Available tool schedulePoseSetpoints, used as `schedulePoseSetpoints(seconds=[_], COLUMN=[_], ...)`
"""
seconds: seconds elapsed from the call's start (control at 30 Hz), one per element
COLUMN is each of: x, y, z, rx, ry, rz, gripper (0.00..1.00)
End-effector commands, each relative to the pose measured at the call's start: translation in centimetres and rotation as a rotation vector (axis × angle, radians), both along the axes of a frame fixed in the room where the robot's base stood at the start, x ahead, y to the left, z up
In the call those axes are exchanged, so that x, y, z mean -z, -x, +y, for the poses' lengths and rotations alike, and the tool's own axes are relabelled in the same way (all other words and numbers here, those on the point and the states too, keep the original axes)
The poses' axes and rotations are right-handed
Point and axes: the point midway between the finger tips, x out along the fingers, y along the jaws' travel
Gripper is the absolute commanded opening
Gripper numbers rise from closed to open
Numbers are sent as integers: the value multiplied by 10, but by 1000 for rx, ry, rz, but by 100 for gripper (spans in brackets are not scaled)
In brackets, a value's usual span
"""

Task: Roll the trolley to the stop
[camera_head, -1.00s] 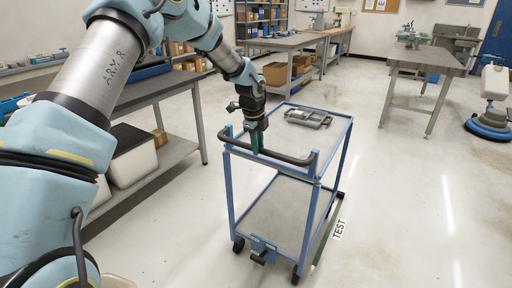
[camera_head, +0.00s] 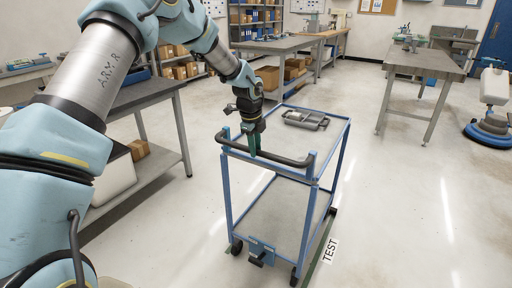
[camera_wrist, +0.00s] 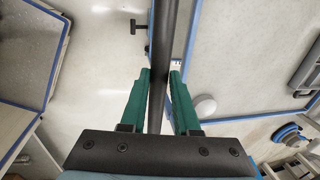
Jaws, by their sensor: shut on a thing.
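The trolley (camera_head: 310,222) has a blue frame, two grey shelves and a black push handle (camera_head: 290,161) at its near end. It stands upright on dark castors in the middle of the head view. My gripper (camera_head: 254,146) is shut on the handle, left of its middle. In the wrist view the green fingers of my gripper (camera_wrist: 160,74) lie on both sides of the dark handle bar (camera_wrist: 166,28). A grey tool or case (camera_head: 305,120) lies on the top shelf. I cannot make out the stop.
A dark green strip (camera_head: 322,249) with a TEST label (camera_head: 330,250) runs along the floor at the trolley's right. A grey workbench (camera_head: 140,92) stands at left. A table (camera_head: 425,60) and a floor machine (camera_head: 489,125) stand at right. The floor between is clear.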

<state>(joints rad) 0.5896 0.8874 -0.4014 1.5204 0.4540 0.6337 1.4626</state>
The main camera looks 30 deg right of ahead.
Motion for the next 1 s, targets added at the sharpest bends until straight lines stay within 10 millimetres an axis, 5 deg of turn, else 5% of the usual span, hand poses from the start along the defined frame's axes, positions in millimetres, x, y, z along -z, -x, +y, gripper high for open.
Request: schedulePoseSetpoints(seconds=[0.33,0.37,0.6,1.0], x=[-3,-3,-3,-11], y=[-4,-4,-3,-2], z=[-5,-5,-4,-1], rx=[0,0,0,-1], ry=[16,16,13,9], rz=[-11,-11,-9,-6], gripper=[0,31,58,59])
